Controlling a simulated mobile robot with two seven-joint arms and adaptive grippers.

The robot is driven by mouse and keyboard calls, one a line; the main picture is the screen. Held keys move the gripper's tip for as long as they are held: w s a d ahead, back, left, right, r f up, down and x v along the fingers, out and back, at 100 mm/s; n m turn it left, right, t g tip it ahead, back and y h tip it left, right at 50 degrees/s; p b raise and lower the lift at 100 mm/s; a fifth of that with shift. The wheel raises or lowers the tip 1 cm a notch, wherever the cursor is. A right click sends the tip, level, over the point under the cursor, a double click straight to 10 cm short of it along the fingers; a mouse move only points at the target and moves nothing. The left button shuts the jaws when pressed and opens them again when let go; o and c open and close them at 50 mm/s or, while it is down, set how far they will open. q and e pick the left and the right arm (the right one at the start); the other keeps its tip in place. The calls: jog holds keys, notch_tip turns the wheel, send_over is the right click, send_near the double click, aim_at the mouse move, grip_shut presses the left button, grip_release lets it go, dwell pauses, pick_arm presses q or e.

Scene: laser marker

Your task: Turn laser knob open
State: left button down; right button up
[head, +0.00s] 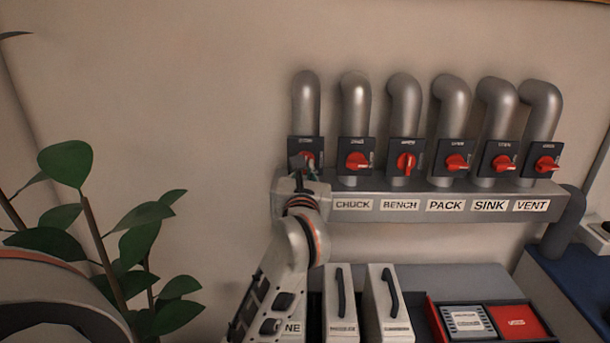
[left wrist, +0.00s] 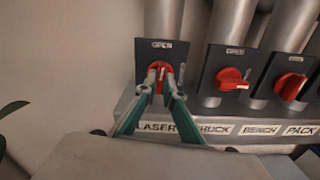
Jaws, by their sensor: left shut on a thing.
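The laser knob (left wrist: 161,70) is a red handle on a dark plate marked OPEN at its top, above the LASER label (left wrist: 157,127) in the left wrist view. Its handle looks roughly upright there. My left gripper (left wrist: 160,88) is shut on this knob, with one green-grey finger on each side of the handle. In the head view the knob's red edge (head: 308,157) shows at the leftmost pipe, and my left gripper (head: 306,172) partly covers it. My left wrist hides the LASER label there. My right gripper is not in view.
Close to the right are the CHUCK knob (head: 357,161), handle sideways, and the BENCH knob (head: 406,162), handle upright. PACK, SINK and VENT knobs follow. A plant (head: 65,163) is at left.

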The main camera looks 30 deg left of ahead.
pick_arm(q)
jog(key=shift+n+b, duration=0.45)
jog(key=shift+n, duration=0.35)
jog(key=c, duration=2.2)
grip_release()
jog(key=shift+o, duration=0.2)
jog(key=v, duration=0.7)
jog(key=shift+s, duration=0.3)
jog(key=shift+d, duration=0.15)
